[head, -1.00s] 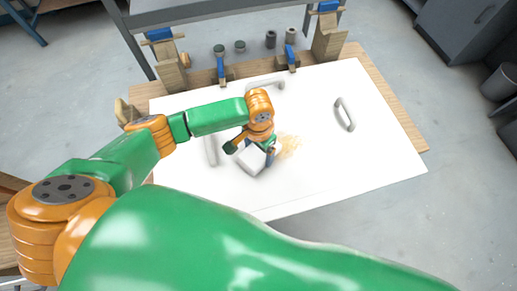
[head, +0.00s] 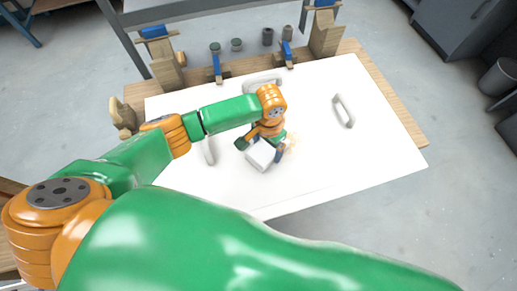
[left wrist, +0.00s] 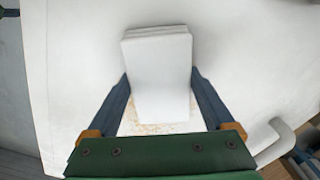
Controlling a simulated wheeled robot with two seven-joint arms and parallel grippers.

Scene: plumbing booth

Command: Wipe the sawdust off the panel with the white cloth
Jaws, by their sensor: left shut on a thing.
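The white panel (head: 340,165) lies flat on a wooden bench. My left gripper (head: 262,148) is low over the middle of the panel, shut on the folded white cloth (head: 261,155). In the left wrist view the cloth (left wrist: 158,60) sits between the two blue fingers. A faint tan patch of sawdust (head: 292,142) shows just right of the gripper in the head view. Part of the sawdust (left wrist: 150,128) also shows below the cloth in the left wrist view. I cannot tell whether the cloth touches the panel. My right gripper is out of view.
Grey handles stand on the panel at the right (head: 343,111), back (head: 263,80) and left (head: 209,150). Blue clamps (head: 217,67) and wooden blocks (head: 326,35) line the back edge. Several small cylinders (head: 267,37) stand behind. The panel's right and front parts are clear.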

